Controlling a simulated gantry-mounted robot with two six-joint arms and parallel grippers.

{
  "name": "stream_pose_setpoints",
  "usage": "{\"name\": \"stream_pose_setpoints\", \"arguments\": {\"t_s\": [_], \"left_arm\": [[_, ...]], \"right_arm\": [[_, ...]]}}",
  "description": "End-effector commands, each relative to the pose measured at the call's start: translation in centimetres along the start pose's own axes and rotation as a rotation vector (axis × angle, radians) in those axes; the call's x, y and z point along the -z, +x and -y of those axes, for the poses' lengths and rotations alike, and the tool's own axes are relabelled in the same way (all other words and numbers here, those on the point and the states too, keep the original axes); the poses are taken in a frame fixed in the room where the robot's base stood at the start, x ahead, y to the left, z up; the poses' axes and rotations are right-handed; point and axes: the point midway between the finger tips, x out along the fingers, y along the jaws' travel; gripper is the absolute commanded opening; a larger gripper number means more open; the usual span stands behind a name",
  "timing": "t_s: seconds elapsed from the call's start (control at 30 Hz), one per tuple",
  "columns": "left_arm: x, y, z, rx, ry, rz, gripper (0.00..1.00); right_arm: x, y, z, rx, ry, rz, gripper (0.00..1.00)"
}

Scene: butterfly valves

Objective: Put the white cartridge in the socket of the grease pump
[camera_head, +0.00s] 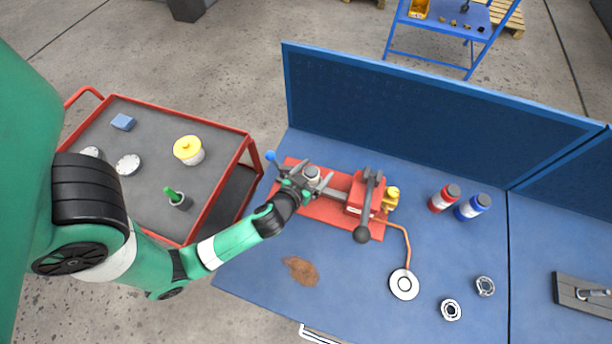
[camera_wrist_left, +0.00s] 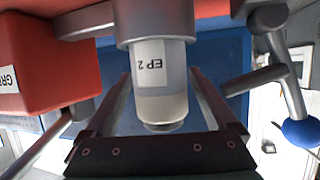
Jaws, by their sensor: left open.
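The white cartridge (camera_wrist_left: 163,85), labelled EP 2, stands with one end inside the grey collar of the socket (camera_wrist_left: 155,22) in the left wrist view. In the head view the cartridge (camera_head: 311,174) shows partly behind my fingers. The grease pump (camera_head: 356,193) is a red block with a dark lever on a red base on the blue bench. My left gripper (camera_head: 305,187) is open at the socket. In the left wrist view its fingers (camera_wrist_left: 161,78) lie on both sides of the cartridge, with visible gaps. My right gripper is not in view.
A hose runs to a white disc (camera_head: 404,284). A brown stain (camera_head: 301,271) marks the bench front. A grey-topped cart (camera_head: 150,150) stands left; a blue panel (camera_head: 430,120) closes the back.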

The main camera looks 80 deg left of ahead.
Motion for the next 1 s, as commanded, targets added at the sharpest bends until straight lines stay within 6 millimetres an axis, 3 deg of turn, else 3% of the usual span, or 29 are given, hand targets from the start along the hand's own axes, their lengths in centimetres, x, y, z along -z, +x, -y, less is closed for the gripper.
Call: {"name": "stream_pose_setpoints", "arguments": {"t_s": [0.3, 0.4, 0.6, 1.0], "left_arm": [[-0.1, -7.9, -0.1, -0.009, 0.006, 0.0, 0.91], [0.9, -9.4, -0.1, 0.001, 0.007, 0.01, 0.91], [0.5, -10.7, 0.0, 0.001, 0.003, 0.003, 0.91], [0.0, -10.8, 0.1, 0.001, 0.0, -0.001, 0.91]], "right_arm": [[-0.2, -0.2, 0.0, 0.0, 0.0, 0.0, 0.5], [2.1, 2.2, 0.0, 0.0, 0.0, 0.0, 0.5], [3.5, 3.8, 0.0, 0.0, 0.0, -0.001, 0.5], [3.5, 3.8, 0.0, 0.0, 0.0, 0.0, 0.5]]}}
